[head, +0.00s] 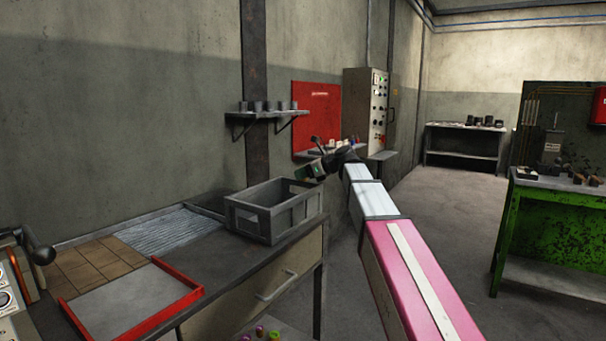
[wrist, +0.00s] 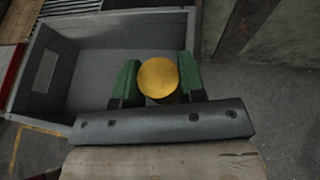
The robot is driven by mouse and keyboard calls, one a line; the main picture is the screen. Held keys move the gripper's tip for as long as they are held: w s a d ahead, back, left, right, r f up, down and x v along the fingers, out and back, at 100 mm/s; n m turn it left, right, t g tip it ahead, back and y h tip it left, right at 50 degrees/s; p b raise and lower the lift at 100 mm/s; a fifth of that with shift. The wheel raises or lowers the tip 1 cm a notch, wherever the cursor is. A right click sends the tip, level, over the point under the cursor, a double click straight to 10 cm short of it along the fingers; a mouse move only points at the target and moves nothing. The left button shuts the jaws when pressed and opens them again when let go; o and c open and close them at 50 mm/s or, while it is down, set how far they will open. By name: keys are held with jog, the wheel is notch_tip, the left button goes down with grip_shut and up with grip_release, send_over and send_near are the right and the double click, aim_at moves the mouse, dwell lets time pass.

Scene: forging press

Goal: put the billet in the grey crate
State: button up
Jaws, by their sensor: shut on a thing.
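The grey crate (head: 262,222) stands on the dark bench, near its right end. It is open at the top, and its inside floor looks empty in the wrist view (wrist: 92,72). My gripper (head: 312,170) is above the crate's far right side in the head view. In the wrist view my gripper (wrist: 157,82) has its green fingers on either side of the billet (wrist: 158,77), a round yellow-topped piece, and is shut on it. The billet appears over the crate's right part, near its right wall. Its height above the crate is hard to judge. The head view does not show the billet clearly.
A red-edged tray (head: 130,300) lies on the bench (head: 225,262) left of the crate. A wall shelf (head: 268,114) with several grey cups hangs behind. A control cabinet (head: 367,110) stands beyond my gripper. A green bench (head: 560,225) stands at right, with open floor between.

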jog(key=shift+f, duration=0.55)
jog(key=o, duration=1.1)
jog(key=shift+o, duration=0.2)
jog(key=shift+r, duration=0.1)
jog(key=shift+r, duration=0.3)
jog(key=v, duration=1.2)
jog(key=s+d+f+n+h, duration=0.2)
jog(key=f+n, duration=0.1)
jog(key=f, duration=0.6)
jog(key=s+d+f+n+g+h, duration=0.1)
jog(key=s+d+f+n+h, duration=0.1)
jog(key=f, duration=0.8)
jog(key=s+d+f+n+h, duration=0.1)
jog(key=s+f+n+h, duration=0.15)
jog(key=f, duration=0.65)
jog(key=s+d+f+n+g+h, duration=0.1)
jog(key=s+d+f+n+h, duration=0.2)
jog(key=s+f+n, duration=0.4)
jog(key=s+d+f+n+g+h, duration=0.2)
jog(key=s+d+f+n, duration=0.4)
jog(key=s+f, duration=0.4)
notch_tip(320, 180, down, 6)
jog(key=shift+d+f+n+h, duration=0.1)
jog(key=shift+d+n+h, duration=0.2)
jog(key=shift+n+h, duration=0.35)
